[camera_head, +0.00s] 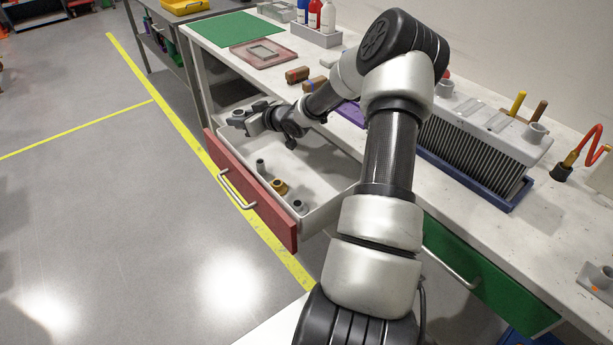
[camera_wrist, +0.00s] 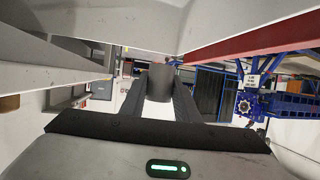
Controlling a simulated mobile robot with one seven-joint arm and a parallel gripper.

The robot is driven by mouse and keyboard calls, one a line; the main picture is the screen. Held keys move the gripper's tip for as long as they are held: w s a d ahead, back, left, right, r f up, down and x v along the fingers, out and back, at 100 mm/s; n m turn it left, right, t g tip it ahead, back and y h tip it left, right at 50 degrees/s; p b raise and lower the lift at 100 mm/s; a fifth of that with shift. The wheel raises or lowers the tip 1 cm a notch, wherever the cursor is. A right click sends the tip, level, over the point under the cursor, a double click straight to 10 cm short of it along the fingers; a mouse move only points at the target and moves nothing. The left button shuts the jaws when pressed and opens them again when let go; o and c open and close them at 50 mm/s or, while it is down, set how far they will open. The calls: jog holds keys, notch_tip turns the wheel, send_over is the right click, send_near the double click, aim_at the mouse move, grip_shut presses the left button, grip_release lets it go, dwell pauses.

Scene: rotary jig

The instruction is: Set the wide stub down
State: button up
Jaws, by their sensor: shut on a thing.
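The wide stub (camera_wrist: 160,80) is a grey cylindrical piece between my fingertips in the wrist view. My gripper (camera_wrist: 160,92) is shut on it. In the head view my gripper (camera_head: 243,120) is over the far end of the open drawer with the red front (camera_head: 250,195). The held stub is small there and hard to tell from the fingers. Whether its lower end touches anything cannot be told.
In the drawer stand a grey piece (camera_head: 260,166), a brass-coloured piece (camera_head: 279,187) and another grey piece (camera_head: 300,206). The bench top (camera_head: 215,55) lies beside the drawer, with brown blocks (camera_head: 297,75) and a finned grey unit (camera_head: 470,145). Bare drawer floor shows right of the pieces.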

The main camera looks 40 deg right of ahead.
jog(key=shift+d+f+b, duration=0.2)
jog(key=shift+f+b, duration=0.65)
jog(key=shift+f, duration=1.85)
jog(key=shift+d+f+b, duration=0.15)
jog(key=shift+f+b, duration=0.65)
jog(key=shift+f, duration=1.85)
jog(key=shift+f, duration=0.1)
jog(key=shift+f+b, duration=0.45)
jog(key=shift+f, duration=0.05)
jog(key=o, duration=1)
jog(key=shift+o, duration=0.2)
